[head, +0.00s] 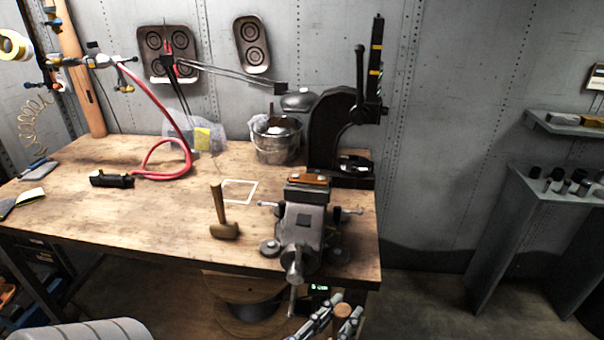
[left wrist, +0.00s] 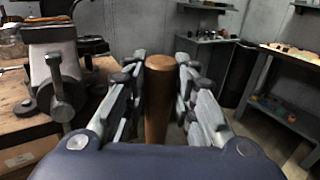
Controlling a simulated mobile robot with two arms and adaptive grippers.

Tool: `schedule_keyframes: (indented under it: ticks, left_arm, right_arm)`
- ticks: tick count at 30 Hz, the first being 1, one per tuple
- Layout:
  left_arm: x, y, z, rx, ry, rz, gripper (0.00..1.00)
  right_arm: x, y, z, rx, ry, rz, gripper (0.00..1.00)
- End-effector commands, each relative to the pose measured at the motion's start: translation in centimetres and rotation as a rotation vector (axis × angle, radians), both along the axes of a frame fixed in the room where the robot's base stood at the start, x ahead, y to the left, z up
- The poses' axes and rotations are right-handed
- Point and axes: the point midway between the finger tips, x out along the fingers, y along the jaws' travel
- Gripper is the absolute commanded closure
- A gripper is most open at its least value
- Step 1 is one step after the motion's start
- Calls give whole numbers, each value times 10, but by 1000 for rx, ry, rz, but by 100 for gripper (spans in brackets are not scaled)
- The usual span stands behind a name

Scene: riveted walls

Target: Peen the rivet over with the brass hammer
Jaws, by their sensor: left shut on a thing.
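My left gripper (head: 340,322) is low at the front of the bench, below and right of the vise. It is shut around an upright wooden handle (left wrist: 158,100), whose top also shows in the head view (head: 342,309). The lower end of this handle is hidden, so I cannot tell what tool it belongs to. A hammer with a dull brass-coloured head (head: 224,231) stands on the bench, its wooden handle (head: 218,202) pointing up. The vise (head: 303,215) has an orange-brown piece (head: 308,179) at its jaws. I cannot make out the rivet clearly. My right gripper is not in view.
The wooden bench (head: 80,225) is clear at its middle front. A black arbor press (head: 330,130) and a metal bucket (head: 276,143) stand behind the vise. A red hose (head: 187,150) loops at the back left. A grey shelf unit (head: 560,190) stands at right.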

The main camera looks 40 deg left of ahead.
Motion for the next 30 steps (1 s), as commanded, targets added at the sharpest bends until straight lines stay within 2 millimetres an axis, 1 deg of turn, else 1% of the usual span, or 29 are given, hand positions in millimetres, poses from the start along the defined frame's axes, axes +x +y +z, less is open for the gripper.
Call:
schedule_keyframes:
  ticks: [1, 2, 3, 5, 23, 26, 30]
  left_arm:
    - [0, 0, 2, 0, -4, 0, 100]
    - [0, 0, 2, 0, -4, 0, 78]
    - [0, 0, 2, 0, -4, 0, 87]
    - [0, 0, 2, 0, -4, 0, 100]
    - [0, 0, 2, 0, -4, 0, 100]
    - [0, 0, 6, 1, -4, -5, 100]
    - [0, 0, 21, 3, -4, -28, 100]
  right_arm:
    - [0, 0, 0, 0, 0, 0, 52]
    - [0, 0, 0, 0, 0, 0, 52]
    - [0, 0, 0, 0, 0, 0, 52]
    - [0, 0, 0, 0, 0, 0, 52]
    - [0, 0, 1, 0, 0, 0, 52]
    - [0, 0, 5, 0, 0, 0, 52]
    - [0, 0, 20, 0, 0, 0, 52]
